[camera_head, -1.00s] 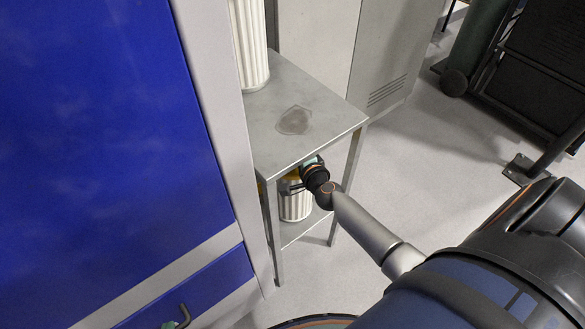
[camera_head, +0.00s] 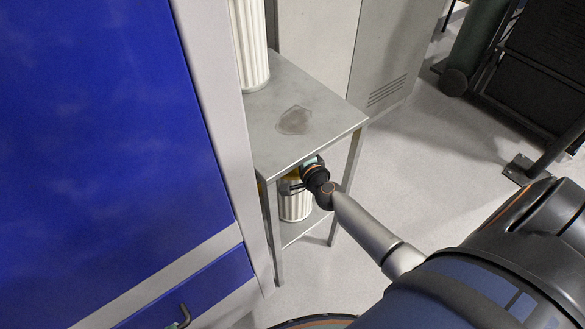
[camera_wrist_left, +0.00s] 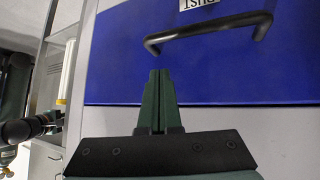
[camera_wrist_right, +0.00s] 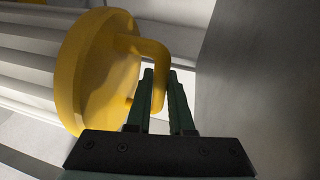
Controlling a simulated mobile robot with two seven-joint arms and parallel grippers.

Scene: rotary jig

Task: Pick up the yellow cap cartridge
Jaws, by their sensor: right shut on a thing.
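The yellow cap cartridge (camera_head: 296,206) is a white ribbed cylinder under the metal table's top, over the lower shelf. Whether it touches the shelf I cannot tell. In the right wrist view its yellow cap (camera_wrist_right: 92,75) faces my right gripper (camera_wrist_right: 157,80), and the cap's yellow loop handle (camera_wrist_right: 150,58) lies between the fingers. My right gripper is shut on that handle. In the head view the table top and my wrist partly hide the cap. My left gripper (camera_wrist_left: 158,75) is shut and empty, in front of the blue cabinet (camera_wrist_left: 200,70).
Another white ribbed cartridge (camera_head: 248,45) stands on the metal table top (camera_head: 330,118), its upper end cut off. The table's front legs flank the lower shelf opening. The blue cabinet (camera_head: 100,130) stands close on the left. Grey floor (camera_head: 420,170) is free to the right.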

